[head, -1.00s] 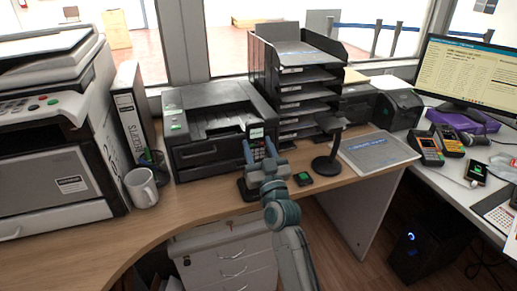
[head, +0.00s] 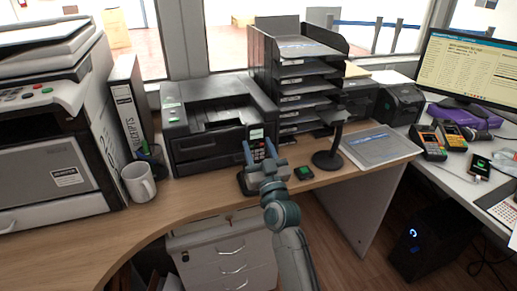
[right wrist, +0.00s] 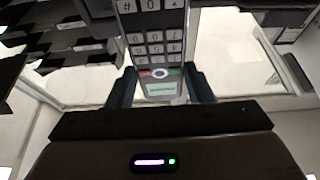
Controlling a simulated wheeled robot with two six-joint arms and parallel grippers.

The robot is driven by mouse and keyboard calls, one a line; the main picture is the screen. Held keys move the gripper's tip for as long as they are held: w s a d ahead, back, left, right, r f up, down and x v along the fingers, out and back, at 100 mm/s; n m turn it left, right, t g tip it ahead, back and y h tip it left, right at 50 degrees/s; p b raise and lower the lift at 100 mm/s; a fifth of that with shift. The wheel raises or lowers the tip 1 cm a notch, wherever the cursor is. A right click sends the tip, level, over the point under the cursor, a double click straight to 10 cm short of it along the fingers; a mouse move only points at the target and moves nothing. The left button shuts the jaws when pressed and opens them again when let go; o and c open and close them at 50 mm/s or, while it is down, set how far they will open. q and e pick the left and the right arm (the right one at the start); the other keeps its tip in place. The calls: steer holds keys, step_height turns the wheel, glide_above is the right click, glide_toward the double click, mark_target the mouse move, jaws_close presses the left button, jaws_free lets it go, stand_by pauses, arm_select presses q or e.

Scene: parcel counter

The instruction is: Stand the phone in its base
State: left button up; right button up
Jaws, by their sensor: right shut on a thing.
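The phone (head: 257,134), a dark handset with a lit screen and a grey keypad, stands upright in front of the printer. My right gripper (head: 259,152) is shut on it, a finger on each side. In the right wrist view the phone (right wrist: 150,47) shows upside down, keypad above and greenish screen (right wrist: 161,89) below, between the fingers (right wrist: 162,80). The dark base (head: 243,184) sits on the wooden counter below the phone. The gripper hides the phone's lower end, so I cannot tell whether it touches the base. My left gripper is not in view.
The black printer (head: 213,118) stands close behind. A white mug (head: 138,183) is to the left. The counter's curved front edge is near.

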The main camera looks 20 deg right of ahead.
mark_target(257, 158)
steer(key=shift+f+b, duration=0.35)
steer(key=shift+b, duration=0.15)
stand_by(1.3)
steer(key=shift+f+b, duration=0.75)
steer(key=shift+b, duration=0.05)
stand_by(0.8)
steer(key=shift+f+b, duration=0.6)
steer(key=shift+b, duration=0.1)
steer(key=shift+f, duration=0.1)
steer(key=shift+f+b, duration=0.55)
steer(key=shift+b, duration=0.15)
steer(key=o, duration=1.2)
steer(key=shift+c, duration=0.2)
